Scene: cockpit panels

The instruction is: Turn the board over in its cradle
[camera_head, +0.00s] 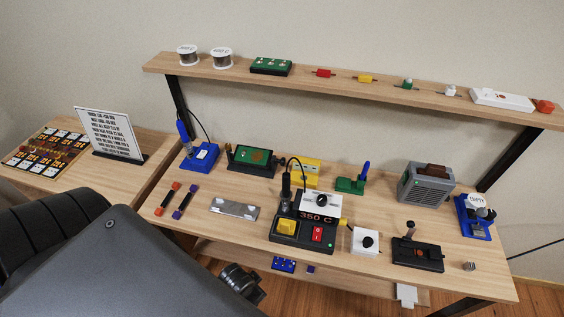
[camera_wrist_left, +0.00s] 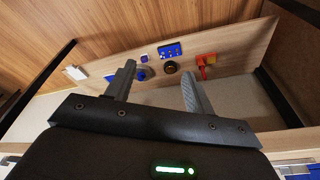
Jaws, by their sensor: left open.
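A green board (camera_head: 252,156) with an orange patch sits in a dark cradle (camera_head: 233,166) at the back left of the workbench, in the head view. The board lies roughly level there; which face is up I cannot tell. My left gripper (camera_wrist_left: 158,72) shows in the left wrist view with its two grey fingers apart and nothing between them. It points toward the lower shelf and is away from the board. The board and cradle are not visible in the wrist view. My right gripper is in neither view.
A blue iron stand (camera_head: 200,156) is left of the cradle, and a yellow holder (camera_head: 304,170) is right of it. A soldering station (camera_head: 303,234) and a metal plate (camera_head: 234,210) lie in front. An upper shelf (camera_head: 340,83) overhangs the back. A lower shelf (camera_wrist_left: 235,55) carries small parts.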

